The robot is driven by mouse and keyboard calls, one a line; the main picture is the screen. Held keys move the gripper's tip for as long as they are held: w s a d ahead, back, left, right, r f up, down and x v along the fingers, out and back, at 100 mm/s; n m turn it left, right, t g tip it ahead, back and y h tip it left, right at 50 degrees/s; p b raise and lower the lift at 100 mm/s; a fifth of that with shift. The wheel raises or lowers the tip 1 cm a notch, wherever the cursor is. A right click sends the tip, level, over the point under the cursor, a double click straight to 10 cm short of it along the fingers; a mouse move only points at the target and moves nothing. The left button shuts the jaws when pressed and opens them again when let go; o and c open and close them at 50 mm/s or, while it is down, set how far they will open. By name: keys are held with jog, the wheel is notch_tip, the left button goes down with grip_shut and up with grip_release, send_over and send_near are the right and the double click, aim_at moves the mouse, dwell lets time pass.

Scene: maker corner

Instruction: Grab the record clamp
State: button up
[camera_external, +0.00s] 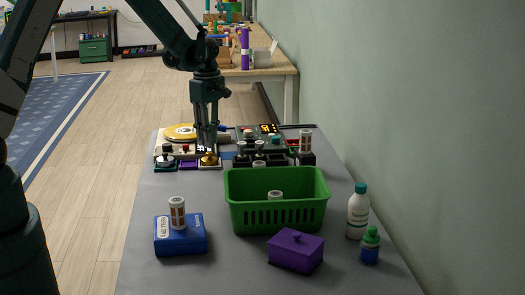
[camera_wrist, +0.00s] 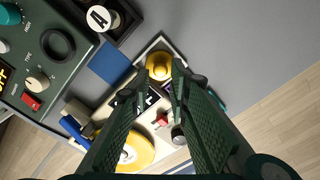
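In the wrist view the clamp (camera_wrist: 159,66) lies just past the fingertips, near the plate's corner. My gripper (camera_external: 207,147) points down above it. In the wrist view my gripper (camera_wrist: 155,85) has its two fingers apart with nothing held between them. I cannot tell the exact height of the fingertips over the clamp.
A yellow disc (camera_external: 181,131) lies on the device, with a red switch (camera_wrist: 160,119) nearby. A dark green control box (camera_wrist: 50,55) stands beside it. A green basket (camera_external: 277,201), blue box (camera_external: 180,240), purple lidded box (camera_external: 295,253) and white bottle (camera_external: 358,211) stand nearer the camera.

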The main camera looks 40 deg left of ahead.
aim_at(209, 158)
jog(key=shift+a+f+b, duration=0.15)
jog(key=shift+f+b, duration=0.3)
jog(key=shift+f, duration=2.05)
grip_shut()
